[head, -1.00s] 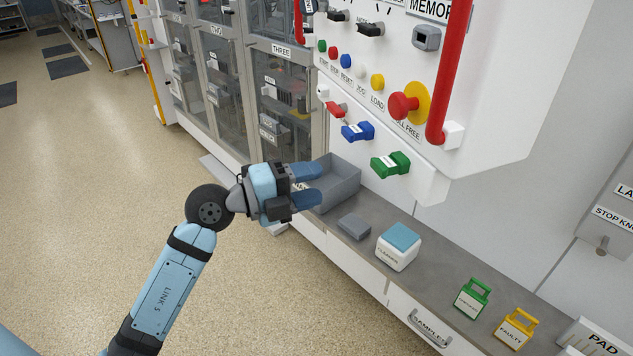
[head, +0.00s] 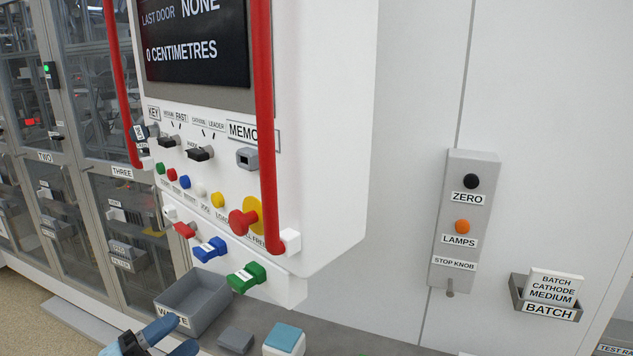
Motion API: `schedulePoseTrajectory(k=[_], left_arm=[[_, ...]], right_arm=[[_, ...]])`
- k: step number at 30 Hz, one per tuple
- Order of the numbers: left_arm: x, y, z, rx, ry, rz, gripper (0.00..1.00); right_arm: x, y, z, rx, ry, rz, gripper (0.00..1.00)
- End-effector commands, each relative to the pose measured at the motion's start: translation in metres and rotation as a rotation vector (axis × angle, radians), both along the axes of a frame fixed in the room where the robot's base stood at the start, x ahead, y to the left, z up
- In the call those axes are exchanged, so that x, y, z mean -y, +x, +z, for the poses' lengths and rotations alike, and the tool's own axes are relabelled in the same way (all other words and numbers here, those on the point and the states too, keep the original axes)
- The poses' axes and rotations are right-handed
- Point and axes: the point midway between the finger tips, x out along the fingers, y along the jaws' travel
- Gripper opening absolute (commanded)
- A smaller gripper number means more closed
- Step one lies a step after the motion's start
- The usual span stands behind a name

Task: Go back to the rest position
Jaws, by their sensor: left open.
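My left gripper (head: 172,337) shows at the bottom left of the head view, cut off by the lower edge. Its two blue fingers are apart with nothing between them. They are in front of the grey waste bin (head: 210,312), low at the picture's bottom. Most of my left arm is out of view. My right gripper is not in view.
A white control panel (head: 335,130) with red rails (head: 266,130), a red knob (head: 240,222) and blue (head: 209,249) and green (head: 246,277) handles stands above the shelf. A grey block (head: 236,340) and a cleaning pad (head: 284,340) lie right of the bin. A button box (head: 465,220) is on the wall.

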Motion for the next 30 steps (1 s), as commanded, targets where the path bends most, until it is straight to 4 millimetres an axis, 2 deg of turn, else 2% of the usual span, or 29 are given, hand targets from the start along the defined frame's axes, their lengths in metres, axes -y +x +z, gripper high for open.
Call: schedulePoseTrajectory(k=[1, 5, 8, 11, 15, 18, 21, 24, 30], left_arm=[[0.000, -0.004, -0.004, -0.038, -0.105, 0.015, 0.49], [-0.008, -0.010, -0.034, -0.168, -0.369, 0.112, 0.49], [-0.015, -0.018, -0.074, -0.329, -0.538, 0.226, 0.49], [-0.017, -0.036, -0.127, -0.540, -0.666, 0.352, 0.49], [-0.005, -0.079, -0.204, -0.876, -0.768, 0.500, 0.49], [0.009, -0.112, -0.244, -1.077, -0.798, 0.557, 0.49], [0.021, -0.136, -0.267, -1.208, -0.808, 0.581, 0.49], [0.027, -0.149, -0.278, -1.274, -0.812, 0.589, 0.49], [0.029, -0.152, -0.282, -1.291, -0.813, 0.589, 0.49]], right_arm=[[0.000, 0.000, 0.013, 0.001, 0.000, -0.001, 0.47], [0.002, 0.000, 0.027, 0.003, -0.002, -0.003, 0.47], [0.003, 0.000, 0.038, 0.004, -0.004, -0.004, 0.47], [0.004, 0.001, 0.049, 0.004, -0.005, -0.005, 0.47], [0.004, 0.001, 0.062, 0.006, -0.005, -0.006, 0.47], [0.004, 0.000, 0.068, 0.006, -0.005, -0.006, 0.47], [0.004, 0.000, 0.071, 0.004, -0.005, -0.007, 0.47], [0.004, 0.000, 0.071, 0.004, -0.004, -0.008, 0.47], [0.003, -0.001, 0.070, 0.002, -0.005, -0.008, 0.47]])
